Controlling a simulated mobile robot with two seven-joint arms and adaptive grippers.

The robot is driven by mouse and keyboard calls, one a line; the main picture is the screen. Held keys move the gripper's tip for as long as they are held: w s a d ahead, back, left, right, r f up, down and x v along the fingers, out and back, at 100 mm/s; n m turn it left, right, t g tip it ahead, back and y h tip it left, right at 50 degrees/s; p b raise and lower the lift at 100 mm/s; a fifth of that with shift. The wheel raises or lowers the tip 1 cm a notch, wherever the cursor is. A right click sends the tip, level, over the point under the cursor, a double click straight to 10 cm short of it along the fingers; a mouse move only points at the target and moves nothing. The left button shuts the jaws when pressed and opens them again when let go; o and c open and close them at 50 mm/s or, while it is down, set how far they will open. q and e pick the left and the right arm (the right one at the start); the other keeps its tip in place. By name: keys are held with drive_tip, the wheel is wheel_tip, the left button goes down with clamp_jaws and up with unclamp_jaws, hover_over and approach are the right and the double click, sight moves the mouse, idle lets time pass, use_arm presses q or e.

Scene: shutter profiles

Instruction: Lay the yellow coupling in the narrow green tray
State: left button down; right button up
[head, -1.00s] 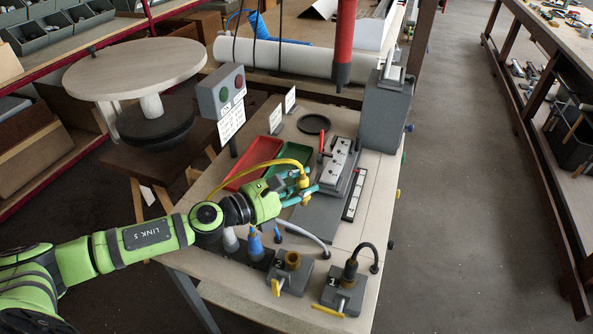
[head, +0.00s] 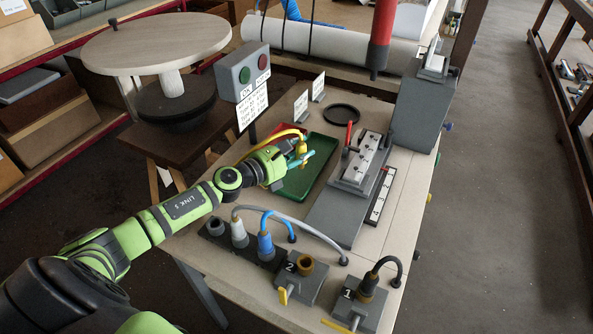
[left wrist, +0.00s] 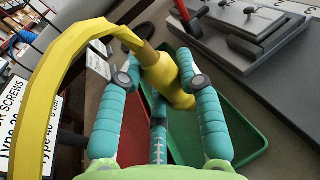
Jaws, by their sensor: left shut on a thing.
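The yellow coupling (left wrist: 165,78) with its yellow hose is held between the teal fingers of my left gripper (left wrist: 163,85) in the left wrist view. In the head view the coupling (head: 300,147) sits in the left gripper (head: 301,158), over the narrow green tray (head: 318,165). The tray shows in the left wrist view (left wrist: 243,140) below and beyond the fingers. The coupling looks raised above the tray floor, though the exact gap is hard to tell. The arm hides part of the tray's near left side. My right gripper is not in view.
A red tray (head: 277,136) lies left of the green one, mostly hidden. A grey fixture (head: 355,175) with a red lever stands to the right. A dark rack with grey, white and blue couplings (head: 264,246) and two numbered blocks (head: 300,283) are nearer the front.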

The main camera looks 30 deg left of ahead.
sight(296, 158)
use_arm(q)
drive_tip(key=shift+a+f, duration=0.45)
drive_tip(key=shift+f+b, duration=0.75)
drive_tip(key=shift+f, duration=1.05)
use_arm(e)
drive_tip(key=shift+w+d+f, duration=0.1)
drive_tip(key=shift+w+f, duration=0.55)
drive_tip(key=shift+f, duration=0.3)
use_arm(q)
drive_tip(key=shift+f, duration=0.15)
drive_tip(key=c, duration=0.8)
unclamp_jaws()
drive_tip(key=shift+c, duration=0.2)
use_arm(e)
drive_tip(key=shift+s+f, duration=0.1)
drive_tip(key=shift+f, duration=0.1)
